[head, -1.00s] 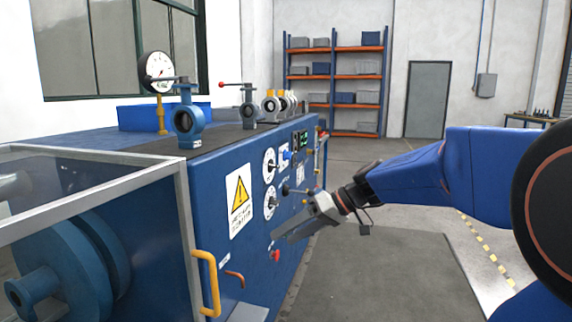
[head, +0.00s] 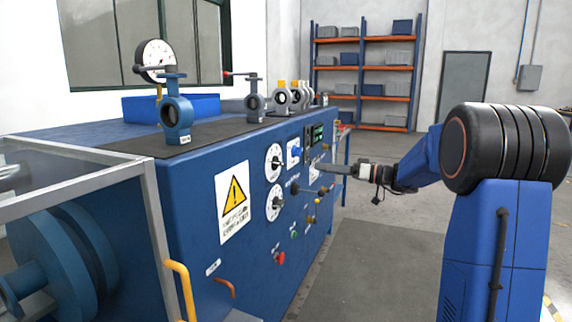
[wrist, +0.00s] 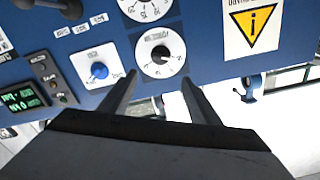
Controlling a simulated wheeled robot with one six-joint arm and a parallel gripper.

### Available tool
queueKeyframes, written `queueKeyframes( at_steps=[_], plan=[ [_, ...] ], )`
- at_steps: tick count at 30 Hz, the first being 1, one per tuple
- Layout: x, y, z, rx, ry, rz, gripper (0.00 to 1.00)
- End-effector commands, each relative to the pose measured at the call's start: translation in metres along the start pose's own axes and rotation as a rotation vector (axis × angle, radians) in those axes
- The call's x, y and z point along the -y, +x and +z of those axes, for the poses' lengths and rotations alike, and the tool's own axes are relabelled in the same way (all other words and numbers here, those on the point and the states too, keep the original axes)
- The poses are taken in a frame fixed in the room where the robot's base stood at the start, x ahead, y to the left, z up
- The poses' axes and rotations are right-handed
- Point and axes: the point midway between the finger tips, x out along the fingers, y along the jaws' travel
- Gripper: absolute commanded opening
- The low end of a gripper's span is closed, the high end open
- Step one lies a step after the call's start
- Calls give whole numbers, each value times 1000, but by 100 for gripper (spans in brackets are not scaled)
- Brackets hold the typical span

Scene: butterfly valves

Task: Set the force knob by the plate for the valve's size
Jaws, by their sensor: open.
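Two white dials with black knobs sit on the blue front panel; their labels are too small to read, so I cannot tell which is the force knob. The upper dial (head: 274,160) and lower dial (head: 274,203) show in the head view. The wrist view, upside down, shows the upper dial (wrist: 160,50) ahead of my fingers and the lower one (wrist: 145,8) partly cut off. My gripper (wrist: 160,78) is open and empty, apart from the dial; it also shows in the head view (head: 335,168). The front valve (head: 175,112) bears a small, unreadable plate (head: 185,140).
A blue knob (wrist: 98,72) and a green-lit display (wrist: 20,98) sit beside the dials. A red button (head: 280,257) and several small controls sit lower on the panel. A yellow handle (head: 180,285) sticks out at the front. The floor mat (head: 375,255) is clear.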

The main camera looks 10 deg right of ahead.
Motion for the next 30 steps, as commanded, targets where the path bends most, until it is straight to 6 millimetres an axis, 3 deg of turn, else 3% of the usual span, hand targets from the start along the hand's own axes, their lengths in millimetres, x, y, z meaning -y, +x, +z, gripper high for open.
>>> queueKeyframes(
  at_steps=[21, 30],
  plan=[
    [1, 126, 1, 3, 2, -3, 56],
    [1, 154, 1, 2, 2, -2, 56]
  ],
)
